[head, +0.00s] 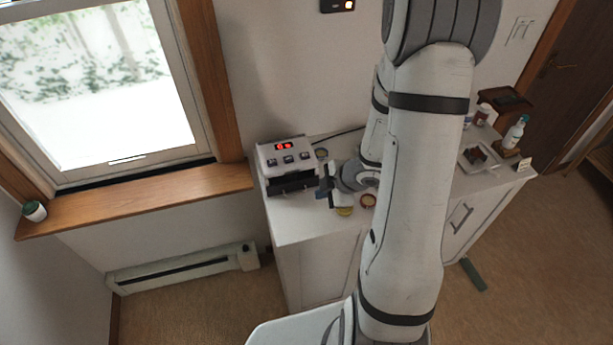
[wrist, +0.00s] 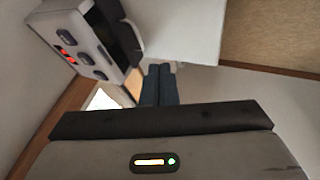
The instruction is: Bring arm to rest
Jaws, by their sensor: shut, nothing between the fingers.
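My gripper (head: 326,186) is at the end of my arm, over the left part of the white cabinet top, just right of a white machine with a red display. In the wrist view the gripper's two dark fingers (wrist: 160,84) are together with nothing between them. My arm's large white links cross the middle of the head view and hide part of the cabinet top and the wall behind.
The white machine (head: 285,150) stands close beside the gripper. Small round items, one a brown-rimmed jar (head: 368,201), lie near it on the cabinet (head: 300,225). A tray (head: 478,158) and a spray bottle (head: 515,133) are at the right. A window (head: 105,85) is at the left.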

